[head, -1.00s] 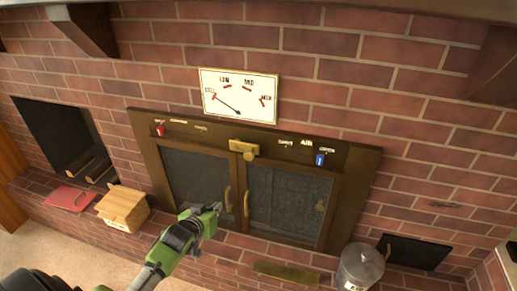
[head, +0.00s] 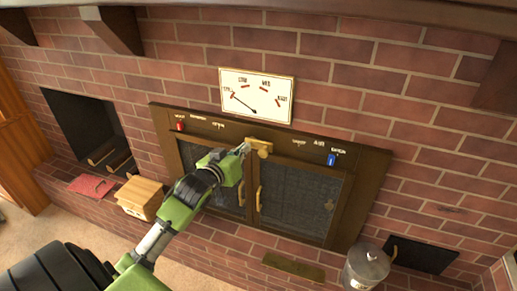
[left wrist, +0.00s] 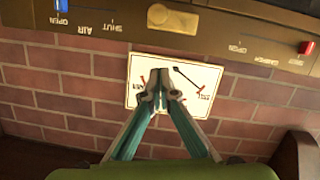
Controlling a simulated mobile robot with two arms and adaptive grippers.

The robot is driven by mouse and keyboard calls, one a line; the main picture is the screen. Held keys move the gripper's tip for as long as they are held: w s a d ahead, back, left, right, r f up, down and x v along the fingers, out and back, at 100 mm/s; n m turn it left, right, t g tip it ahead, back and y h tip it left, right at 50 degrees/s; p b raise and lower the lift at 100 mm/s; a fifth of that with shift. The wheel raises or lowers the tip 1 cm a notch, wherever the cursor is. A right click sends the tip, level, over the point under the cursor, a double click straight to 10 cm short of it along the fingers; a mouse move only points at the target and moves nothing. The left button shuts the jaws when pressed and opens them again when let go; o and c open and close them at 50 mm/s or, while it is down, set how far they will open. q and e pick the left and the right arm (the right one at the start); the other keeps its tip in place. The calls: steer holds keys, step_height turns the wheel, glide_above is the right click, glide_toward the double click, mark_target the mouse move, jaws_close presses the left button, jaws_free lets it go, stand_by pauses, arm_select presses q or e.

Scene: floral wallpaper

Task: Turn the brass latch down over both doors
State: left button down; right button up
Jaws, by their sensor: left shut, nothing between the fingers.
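The brass latch (head: 259,147) sits roughly level on the dark frame, above the seam between the doors. It also shows at the top of the left wrist view (left wrist: 180,20), which is upside down. The left door (head: 212,161) and right door (head: 297,192) are shut, each with a brass handle beside the seam. My left gripper (head: 243,148) is shut and empty, its tips just left of the latch; I cannot tell whether they touch it. In the left wrist view its tips (left wrist: 163,88) overlap the white gauge. My arm hides part of the left door. My right gripper is not in view.
The gauge (head: 256,96) hangs above the frame, with red (head: 180,126) and blue (head: 332,160) sliders on either side. Below are a wooden box (head: 141,197), a red item (head: 92,185), a brass plate (head: 293,266) and a metal canister (head: 366,266). A wooden shelf overhangs the top.

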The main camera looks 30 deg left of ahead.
arm_select(q)
steer(key=w+f+p, duration=0.2)
steer(key=w+f, duration=0.4)
steer(key=w, duration=0.3)
steer(key=shift+a+p, duration=0.3)
steer(key=shift+a, duration=0.05)
